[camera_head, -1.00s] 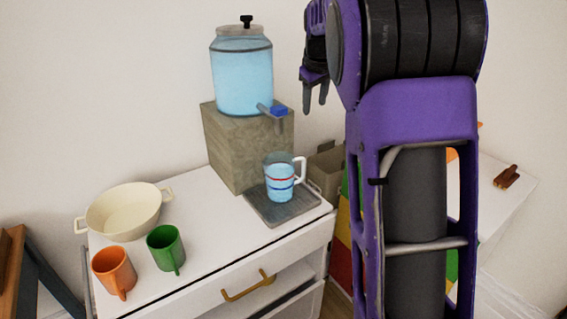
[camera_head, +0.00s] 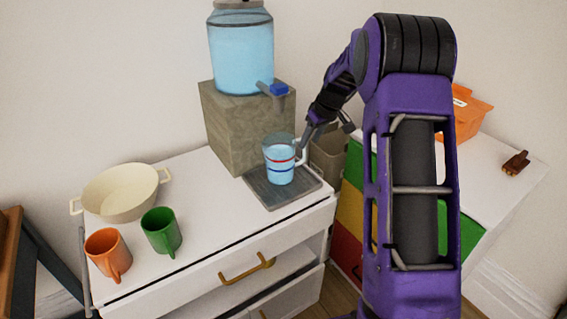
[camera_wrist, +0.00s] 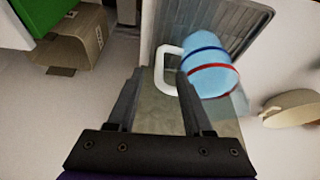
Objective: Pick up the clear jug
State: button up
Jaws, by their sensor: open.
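The clear jug (camera_head: 279,163) stands upright on a grey tray (camera_head: 262,191) on the white cabinet, below the dispenser's blue tap. It looks light blue, with red and blue bands and a white handle on its right side. My gripper (camera_head: 304,143) is beside the handle, on its right. In the wrist view the jug (camera_wrist: 211,72) and its white handle (camera_wrist: 168,70) show beyond my gripper (camera_wrist: 157,78). The two fingers are apart, with the handle showing between their tips. I cannot tell whether either finger touches it.
The water dispenser (camera_head: 240,55) stands on a stone block (camera_head: 232,135) behind the jug. A cream pot (camera_head: 121,194), a green mug (camera_head: 161,231) and an orange mug (camera_head: 106,254) are to the left. A beige bin (camera_head: 328,158) is behind my gripper, and an orange box (camera_head: 466,112) is at right.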

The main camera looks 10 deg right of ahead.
aim_at(304, 161)
jog(key=shift+x, duration=3.35)
grip_shut()
jog(key=shift+r, duration=0.1)
